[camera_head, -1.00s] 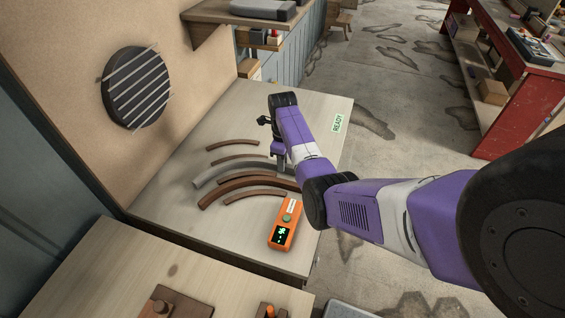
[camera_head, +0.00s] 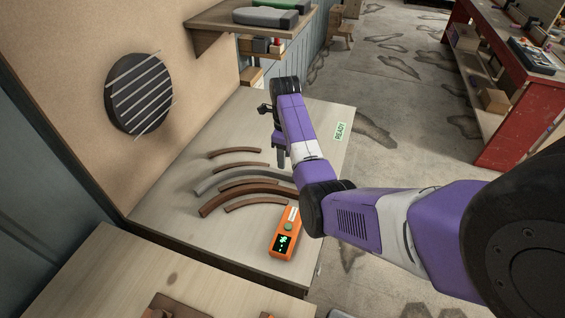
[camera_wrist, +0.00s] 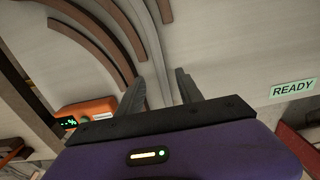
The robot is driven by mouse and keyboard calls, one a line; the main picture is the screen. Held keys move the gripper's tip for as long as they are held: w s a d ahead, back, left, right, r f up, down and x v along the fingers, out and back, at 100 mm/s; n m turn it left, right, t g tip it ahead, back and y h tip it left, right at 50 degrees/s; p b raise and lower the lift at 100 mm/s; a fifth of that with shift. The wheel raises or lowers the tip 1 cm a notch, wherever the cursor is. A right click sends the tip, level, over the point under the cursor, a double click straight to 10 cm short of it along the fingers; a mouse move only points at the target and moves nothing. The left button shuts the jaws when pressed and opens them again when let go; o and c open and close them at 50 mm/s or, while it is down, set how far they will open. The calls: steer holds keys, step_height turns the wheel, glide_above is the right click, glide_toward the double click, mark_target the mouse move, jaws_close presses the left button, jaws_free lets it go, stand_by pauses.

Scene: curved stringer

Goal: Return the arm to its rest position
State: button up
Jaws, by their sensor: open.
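My gripper (camera_wrist: 160,90) is open in the wrist view, its two dark fingers apart with nothing held between them. In the head view my gripper (camera_head: 281,158) hangs at the end of my purple and white arm, above the right ends of the curved strips. Several brown curved strips (camera_head: 243,191) and a grey one (camera_head: 222,179) lie side by side on the pale worktable (camera_head: 165,215). In the wrist view the strips curve past the left finger. The right ends of the strips are partly hidden by my arm in the head view.
An orange device (camera_head: 285,235) with a lit display and green button lies at the front of the worktable. A green READY label (camera_head: 341,132) is at its right edge. A round slatted vent (camera_head: 138,93) is on the wall. A shelf (camera_head: 220,22) and red bench (camera_head: 510,125) stand beyond.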

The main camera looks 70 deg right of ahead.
steer(key=shift+r, duration=0.35)
